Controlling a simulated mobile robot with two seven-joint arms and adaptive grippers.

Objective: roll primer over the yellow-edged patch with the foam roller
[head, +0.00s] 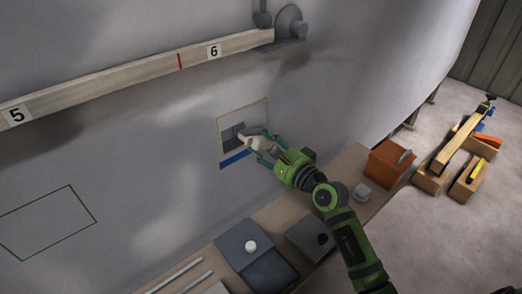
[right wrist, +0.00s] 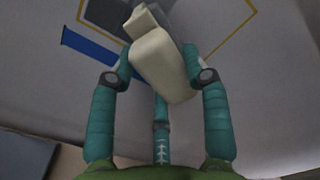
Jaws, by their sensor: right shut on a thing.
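The yellow-edged patch (head: 257,111) is a thin yellow outline on the grey hull wall. Darker grey areas show inside its lower left. My right gripper (head: 262,145) is shut on a cream, blocky tool that I take for the foam roller (head: 249,144), held at the patch's lower edge. In the right wrist view the roller (right wrist: 160,62) sits between the teal fingers, its far end over a dark grey area. I cannot tell whether it touches the wall. A yellow edge line (right wrist: 238,28) shows on the right there. My left gripper is not in view.
A blue strip (head: 236,160) lies just below the patch. A numbered wooden batten (head: 130,72) crosses the hull above. A bench below holds a grey tray (head: 270,272), a grey box (head: 309,240) and an orange box (head: 387,165). A green outline (head: 48,222) is at left.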

